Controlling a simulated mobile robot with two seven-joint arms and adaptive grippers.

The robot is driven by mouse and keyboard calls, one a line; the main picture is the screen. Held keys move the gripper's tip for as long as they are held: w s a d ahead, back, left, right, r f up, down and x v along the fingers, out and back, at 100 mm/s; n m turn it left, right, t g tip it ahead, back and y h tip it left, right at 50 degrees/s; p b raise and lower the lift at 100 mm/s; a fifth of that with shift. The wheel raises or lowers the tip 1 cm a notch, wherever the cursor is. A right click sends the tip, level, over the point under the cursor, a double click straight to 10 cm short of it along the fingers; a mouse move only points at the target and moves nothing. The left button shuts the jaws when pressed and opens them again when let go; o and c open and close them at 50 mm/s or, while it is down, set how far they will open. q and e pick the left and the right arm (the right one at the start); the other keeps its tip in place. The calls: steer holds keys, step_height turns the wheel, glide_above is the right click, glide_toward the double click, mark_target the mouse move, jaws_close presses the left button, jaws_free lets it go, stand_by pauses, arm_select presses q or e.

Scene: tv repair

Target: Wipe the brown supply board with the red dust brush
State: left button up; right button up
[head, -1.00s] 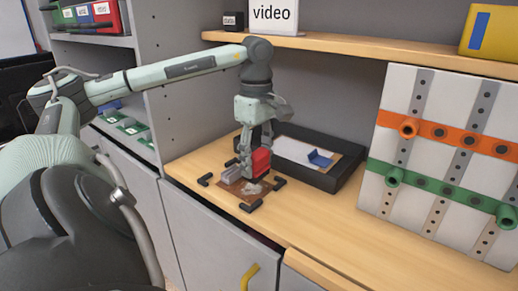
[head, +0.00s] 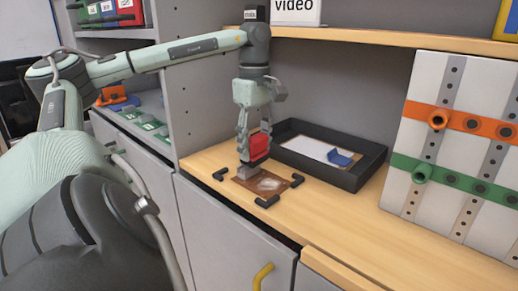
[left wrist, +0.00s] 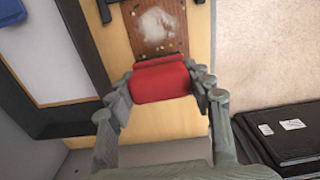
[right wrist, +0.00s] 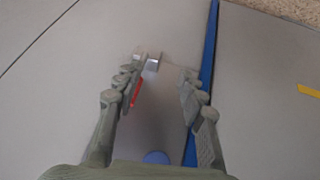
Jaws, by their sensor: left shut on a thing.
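The brown supply board (head: 247,183) lies on the wooden bench between several black corner pieces. A pale grey dust patch (head: 270,184) sits on it, and the board also shows at the top of the left wrist view (left wrist: 174,12). My left gripper (head: 247,142) is shut on the red dust brush (head: 259,147). The brush's grey lower end (head: 246,171) is over the board's far left part, beside the dust; I cannot tell whether it touches. The red handle spans the fingers in the left wrist view (left wrist: 160,82). My right gripper (right wrist: 160,85) is open, its fingers apart.
A black tray (head: 352,178) with a white sheet and a blue piece (head: 339,158) stands right behind the board. A white panel (head: 398,197) with orange and green rails stands further right. A shelf (head: 390,37) runs above. The bench front is clear.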

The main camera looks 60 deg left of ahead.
arm_select(q)
step_height(320, 180, up, 6)
steer(key=p, duration=0.5)
steer(key=shift+r+p, duration=0.1)
steer(key=shift+p, duration=0.2)
steer(key=shift+r, duration=1.45)
